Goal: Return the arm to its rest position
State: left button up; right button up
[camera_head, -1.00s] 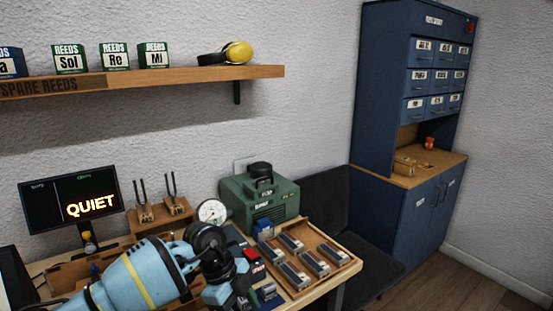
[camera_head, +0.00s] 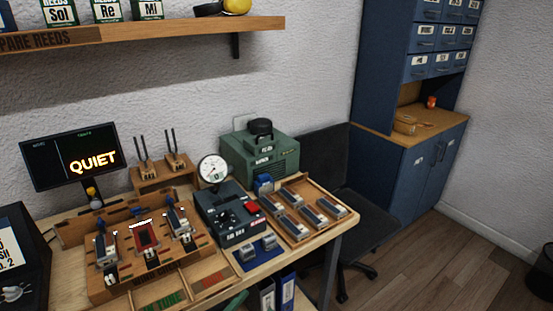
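Neither of my arms nor grippers shows in the head view now. The wooden workbench (camera_head: 64,262) stands at the lower left. On it is a wooden fixture (camera_head: 185,263) with several metal-and-wood pieces set in it. A dark test device (camera_head: 228,213) with a round dial gauge (camera_head: 213,170) and a red button stands beside the fixture. A wooden tray (camera_head: 322,188) to its right holds several small grey blocks. Two more such blocks lie on a blue mat (camera_head: 266,262) at the bench front.
A monitor (camera_head: 70,155) reading QUIET stands at the back left, with two tuning forks (camera_head: 143,150) beside it. A green machine (camera_head: 262,153) is at the back. A shelf (camera_head: 150,32) hangs above. A dark chair (camera_head: 345,195) and blue cabinet (camera_head: 420,165) are right.

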pick_arm(q)
jog(key=s+a+f+n+g+y, duration=0.3)
jog(key=s+a+f+y, duration=0.2)
jog(key=s+a+f, duration=0.2)
jog(key=s+a+f+n+g+y, duration=0.2)
jog(key=s+a+f+y, duration=0.3)
jog(key=s+a+f, duration=0.3)
jog(key=s+f+g, duration=0.1)
jog(key=s+f, duration=0.2)
jog(key=s, duration=0.1)
jog(key=shift+s+a+f+n, duration=0.15)
jog(key=shift+s+f+n, duration=0.15)
jog(key=shift+f+n, duration=0.1)
